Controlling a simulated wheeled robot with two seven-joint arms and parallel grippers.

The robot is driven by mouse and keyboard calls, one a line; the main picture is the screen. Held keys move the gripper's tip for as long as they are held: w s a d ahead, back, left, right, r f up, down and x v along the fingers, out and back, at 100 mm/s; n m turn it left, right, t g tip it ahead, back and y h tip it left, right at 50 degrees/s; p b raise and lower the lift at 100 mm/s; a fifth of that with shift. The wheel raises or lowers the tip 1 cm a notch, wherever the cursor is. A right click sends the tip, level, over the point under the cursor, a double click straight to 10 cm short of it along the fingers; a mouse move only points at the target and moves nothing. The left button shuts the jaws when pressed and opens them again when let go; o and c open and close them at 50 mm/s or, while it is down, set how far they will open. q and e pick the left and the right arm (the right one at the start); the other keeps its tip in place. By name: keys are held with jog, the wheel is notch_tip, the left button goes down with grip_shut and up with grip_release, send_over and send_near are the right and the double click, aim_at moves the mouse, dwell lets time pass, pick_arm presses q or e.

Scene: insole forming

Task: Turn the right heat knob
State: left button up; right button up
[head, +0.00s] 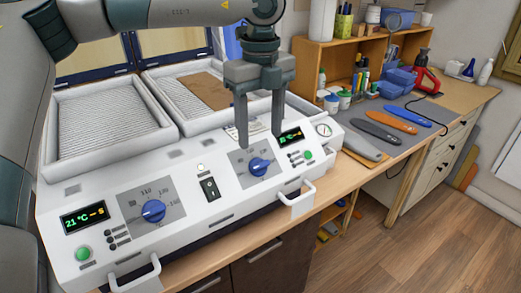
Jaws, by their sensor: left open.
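The right heat knob (259,167) is a round blue dial on a grey scale plate, on the sloped front panel of a white two-bed heating machine (215,218). My left gripper (259,140) points down with its two fingers spread apart. It is empty and just above and behind the right knob in the picture; I cannot tell whether it touches the panel. The left heat knob (153,211) is a matching blue dial. The right display (291,136) glows green but is too small to read surely. The left display (84,217) reads about 21 °C. My right gripper does not show.
A black rocker switch (210,188) sits between the knobs. A brown sheet (207,90) lies on the right bed. White handles (297,197) stick out from the front. Insoles (390,122) lie on a grey mat to the right, before a wooden shelf (350,62).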

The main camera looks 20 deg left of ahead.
aim_at(261, 162)
pick_arm(q)
jog(key=shift+f+p, duration=1)
jog(key=shift+f, duration=2.6)
jog(key=c, duration=1)
